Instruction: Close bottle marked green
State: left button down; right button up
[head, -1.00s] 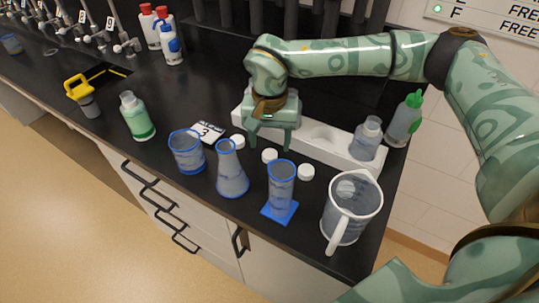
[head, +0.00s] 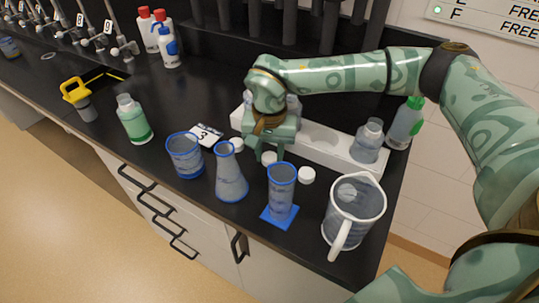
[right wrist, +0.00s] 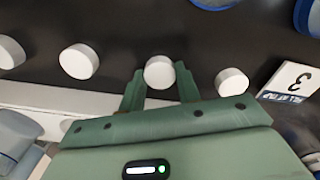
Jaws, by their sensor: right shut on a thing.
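The bottle with the green band (head: 134,121) stands upright on the black counter at the left in the head view. I see no cap on its pale neck. My right gripper (head: 265,154) is low over the counter, shut on a small white cap (head: 269,158). The right wrist view shows this cap (right wrist: 159,72) between the two fingers. Other white caps lie to either side, one near the number card (head: 237,145) and one nearer the jug (head: 307,175). My left gripper is not in view.
A white rack (head: 340,157) with clear bottles stands behind the gripper. A blue-rimmed beaker (head: 186,156), flask (head: 230,177), cylinder (head: 281,190) and jug (head: 352,214) line the front. A yellow-topped item (head: 78,98) stands left of the green-banded bottle.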

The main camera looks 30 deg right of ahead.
aim_at(267, 156)
jog(key=shift+r, duration=0.1)
jog(key=shift+r, duration=0.25)
jog(key=r, duration=0.1)
jog(key=r+p, duration=0.1)
jog(key=r, duration=0.1)
jog(key=shift+w+a+r+p, duration=0.2)
jog(key=shift+a+r+p, duration=0.05)
jog(key=shift+r+p, duration=0.05)
jog(key=w+a+r+p, duration=0.1)
jog(key=w+a+r, duration=0.5)
jog(key=a, duration=0.5)
notch_tip(267, 156, up, 3)
jog(key=shift+w+a+f, duration=0.1)
jog(key=shift+w+a, duration=0.15)
jog(key=shift+w, duration=0.15)
